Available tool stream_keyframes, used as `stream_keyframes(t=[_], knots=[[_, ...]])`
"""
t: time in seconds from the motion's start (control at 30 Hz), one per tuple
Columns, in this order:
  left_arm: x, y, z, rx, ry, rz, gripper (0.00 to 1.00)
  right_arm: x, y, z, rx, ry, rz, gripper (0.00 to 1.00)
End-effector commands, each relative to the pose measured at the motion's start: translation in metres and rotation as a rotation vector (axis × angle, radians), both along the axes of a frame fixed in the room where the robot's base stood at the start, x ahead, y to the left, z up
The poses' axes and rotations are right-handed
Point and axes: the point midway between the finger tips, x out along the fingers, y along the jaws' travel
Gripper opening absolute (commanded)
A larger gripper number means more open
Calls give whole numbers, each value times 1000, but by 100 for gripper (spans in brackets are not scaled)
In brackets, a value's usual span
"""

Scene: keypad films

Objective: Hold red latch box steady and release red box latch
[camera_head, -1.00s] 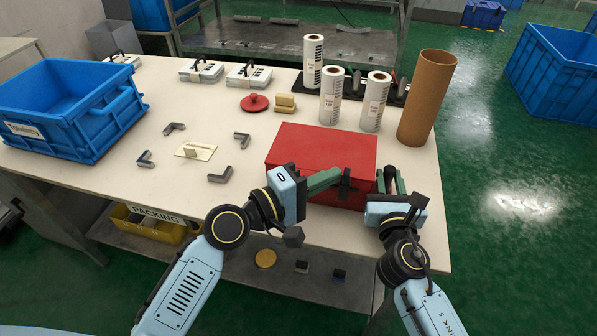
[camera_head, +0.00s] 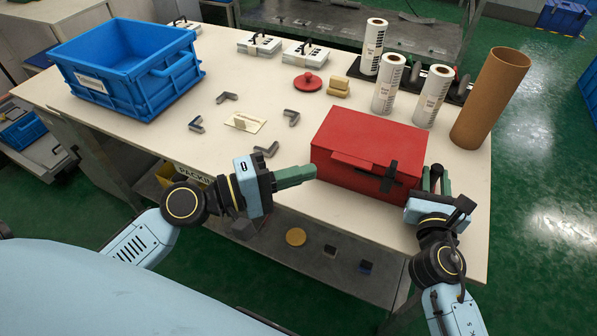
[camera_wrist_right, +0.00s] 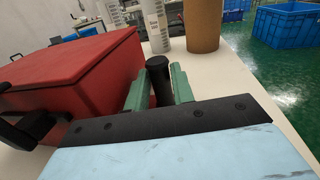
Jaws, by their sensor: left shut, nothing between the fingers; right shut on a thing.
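The red latch box (camera_head: 366,150) stands near the front right of the table with its lid down. Its black latch (camera_head: 388,177) is on the front face, below a red lip at the lid edge; I cannot tell whether it is released. My left gripper (camera_head: 314,172) is shut and empty, just left of the box's front corner and apart from the latch. My right gripper (camera_head: 436,180) is at the box's right side, its green fingers shut on a black post (camera_wrist_right: 158,80). The box (camera_wrist_right: 75,75) and the dark latch (camera_wrist_right: 25,128) also show in the right wrist view.
White label rolls (camera_head: 388,83) and a brown cardboard tube (camera_head: 490,98) stand behind and right of the box. A blue crate (camera_head: 125,80) is at the far left. Grey corner pieces (camera_head: 266,150) and a card (camera_head: 245,122) lie left of the box.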

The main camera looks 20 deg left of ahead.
Motion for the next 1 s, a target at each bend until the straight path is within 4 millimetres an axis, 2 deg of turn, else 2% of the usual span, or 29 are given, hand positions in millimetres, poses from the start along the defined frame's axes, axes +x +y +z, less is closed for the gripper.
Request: stream_keyframes(t=[0.47, 0.5, 0.7, 1.0], knots=[[-2, 2, 0, -1, 1, 0, 0, 1, -1, 0, -3, -1, -3, 1], [-2, 2, 0, -1, 1, 0, 0, 1, -1, 0, -3, -1, -3, 26], [-2, 2, 0, -1, 1, 0, 0, 0, -1, 0, -2, 0, -2, 50], [-2, 2, 0, -1, 1, 0, 0, -2, -1, 0, -1, 0, 0, 50]])
